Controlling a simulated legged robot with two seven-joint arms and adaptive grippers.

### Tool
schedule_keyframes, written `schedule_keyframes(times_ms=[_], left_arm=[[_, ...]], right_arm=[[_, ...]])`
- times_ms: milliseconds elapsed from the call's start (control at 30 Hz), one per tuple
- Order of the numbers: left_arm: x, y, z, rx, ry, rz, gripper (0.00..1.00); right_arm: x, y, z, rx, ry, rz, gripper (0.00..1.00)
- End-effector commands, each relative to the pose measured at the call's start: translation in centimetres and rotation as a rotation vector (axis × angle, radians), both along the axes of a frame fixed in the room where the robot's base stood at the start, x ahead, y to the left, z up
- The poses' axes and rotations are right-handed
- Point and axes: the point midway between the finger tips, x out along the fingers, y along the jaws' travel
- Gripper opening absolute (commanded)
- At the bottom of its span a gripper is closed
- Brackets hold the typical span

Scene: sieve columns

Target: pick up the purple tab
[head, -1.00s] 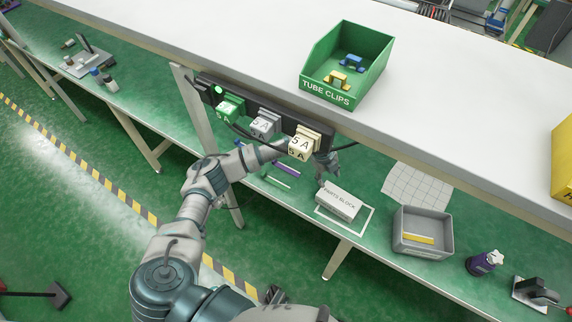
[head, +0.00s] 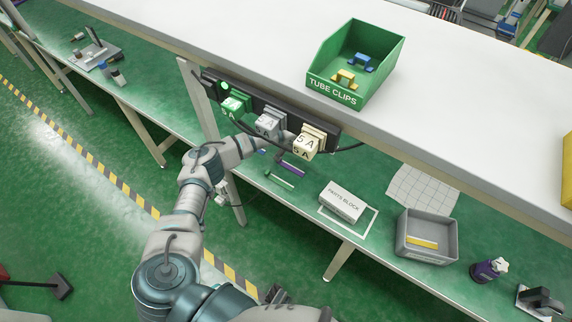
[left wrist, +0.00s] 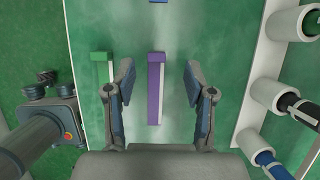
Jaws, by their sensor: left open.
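The purple tab (head: 291,169) lies on the green lower shelf, beyond my left forearm and below the row of plugs. In the left wrist view the purple tab (left wrist: 155,88) is a long narrow bar standing out against the green surface. My left gripper (left wrist: 158,78) is open, with one finger on each side of the tab in that view. Neither finger appears to touch it; the height gap cannot be told. In the head view the left gripper's fingers are mostly hidden behind the plugs. My right gripper is not in view.
A green-and-white bar (left wrist: 101,62) lies left of the tab. Plugs (head: 270,122) hang on a rail under the upper bench edge. A parts block (head: 342,203), grey bin (head: 426,252) and purple bottle (head: 487,270) stand to the right. White cylinders (left wrist: 262,90) line the wrist view's right.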

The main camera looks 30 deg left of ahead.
Motion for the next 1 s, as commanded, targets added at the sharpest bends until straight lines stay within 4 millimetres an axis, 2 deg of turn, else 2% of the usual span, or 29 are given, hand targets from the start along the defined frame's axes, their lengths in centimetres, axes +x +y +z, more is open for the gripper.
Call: schedule_keyframes(times_ms=[333, 467, 633, 667, 700, 833, 1000], left_arm=[[-0.2, 1.7, -4.4, -0.001, 0.002, 0.001, 0.54], [-0.2, 2.0, -4.9, -0.001, 0.001, -0.001, 0.54], [-0.2, 2.0, -4.9, -0.001, 0.0, -0.001, 0.54], [-0.2, 2.0, -4.9, -0.001, 0.0, -0.001, 0.52], [-0.2, 2.0, -4.9, -0.001, 0.0, -0.001, 0.42], [-0.2, 2.0, -4.9, -0.001, 0.0, -0.001, 0.13], [-0.2, 2.0, -4.9, -0.001, 0.0, -0.001, 0.12]], right_arm=[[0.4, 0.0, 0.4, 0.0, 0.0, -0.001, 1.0], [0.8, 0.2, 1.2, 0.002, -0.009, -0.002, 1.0], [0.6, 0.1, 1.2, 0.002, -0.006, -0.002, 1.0], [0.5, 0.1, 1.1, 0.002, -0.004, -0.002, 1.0], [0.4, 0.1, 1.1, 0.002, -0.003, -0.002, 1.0], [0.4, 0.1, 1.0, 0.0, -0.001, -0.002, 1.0], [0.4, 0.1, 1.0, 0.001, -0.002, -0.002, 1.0]])
